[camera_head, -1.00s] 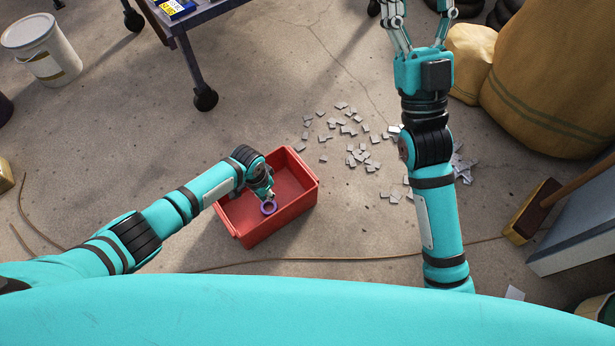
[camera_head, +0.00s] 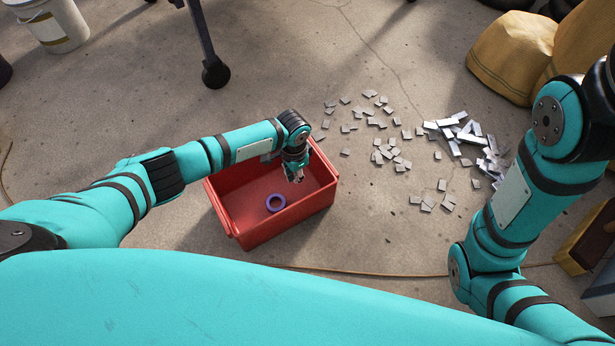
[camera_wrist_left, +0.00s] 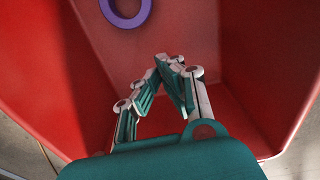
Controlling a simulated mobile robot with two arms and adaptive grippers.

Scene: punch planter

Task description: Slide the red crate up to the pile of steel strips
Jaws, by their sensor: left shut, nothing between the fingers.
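The red crate (camera_head: 290,226) stands on the concrete floor at the middle of the head view, open side up. My left gripper (camera_head: 297,178) points down into the crate near its far right wall, shut and empty. In the left wrist view the gripper's fingers (camera_wrist_left: 172,62) come together between the red walls (camera_wrist_left: 262,60); whether they touch the crate I cannot tell. The pile of steel strips (camera_head: 468,136) lies to the right of the crate, apart from it, with bare floor and loose pieces between. My right gripper is out of view.
A purple ring (camera_head: 276,203) lies in the crate; it also shows in the left wrist view (camera_wrist_left: 126,12). Several small grey plates (camera_head: 385,152) are scattered between crate and pile. A cable (camera_head: 370,272) runs along the floor in front. Yellow sacks (camera_head: 510,55) stand at the back right.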

